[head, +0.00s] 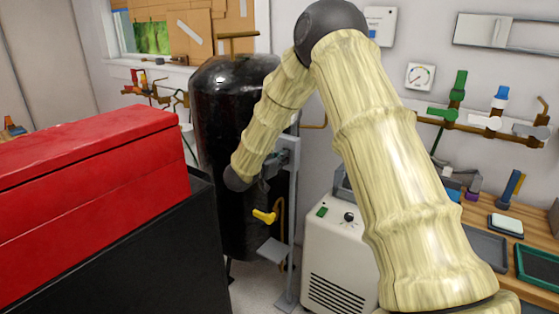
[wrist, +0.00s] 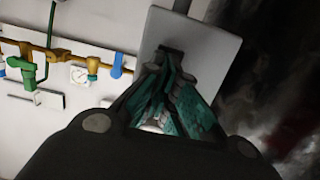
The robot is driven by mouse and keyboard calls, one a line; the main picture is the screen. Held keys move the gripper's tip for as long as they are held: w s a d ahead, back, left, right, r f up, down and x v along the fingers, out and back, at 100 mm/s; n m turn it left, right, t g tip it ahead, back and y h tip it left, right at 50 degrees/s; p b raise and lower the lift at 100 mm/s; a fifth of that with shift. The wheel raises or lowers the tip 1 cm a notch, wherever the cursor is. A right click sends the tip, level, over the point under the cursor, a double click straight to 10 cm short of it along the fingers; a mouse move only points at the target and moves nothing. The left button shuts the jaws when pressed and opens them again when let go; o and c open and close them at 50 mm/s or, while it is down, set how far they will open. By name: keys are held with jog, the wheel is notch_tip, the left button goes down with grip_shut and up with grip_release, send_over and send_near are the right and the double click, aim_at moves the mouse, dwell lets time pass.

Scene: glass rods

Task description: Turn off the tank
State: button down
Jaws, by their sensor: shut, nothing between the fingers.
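The tank (head: 235,105) is a tall, glossy black cylinder standing behind my arm in the head view. A yellow handle (head: 265,216) sticks out low on its front right side. My gripper (head: 280,160) is shut and empty, above and slightly right of the yellow handle, in front of a grey upright post (head: 291,215). In the wrist view my gripper (wrist: 172,75) has its teal pads together, pointing at a pale grey plate (wrist: 212,45) with a dark slot. A dark, shiny surface fills the right of that view. I cannot tell whether the fingertips touch the plate.
A red-topped black cabinet (head: 90,160) stands at the left. A white unit (head: 335,250) with a vent stands right of the post. Wall pipes with coloured valves (head: 455,115) and a gauge (head: 420,76) are at the right, above a wooden bench (head: 530,237) with trays.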

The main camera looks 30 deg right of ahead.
jog(key=h+b, duration=0.1)
jog(key=t+h+b, duration=0.1)
jog(key=shift+w+d+f+h, duration=0.15)
jog(key=shift+d+f+h, duration=0.05)
jog(key=shift+d+h, duration=0.2)
dwell(0.3)
jog(key=shift+a, duration=0.15)
jog(key=v, duration=1.4)
jog(key=shift+f+t+b, duration=0.25)
jog(key=shift+t+b, duration=0.05)
jog(key=shift+b, duration=0.05)
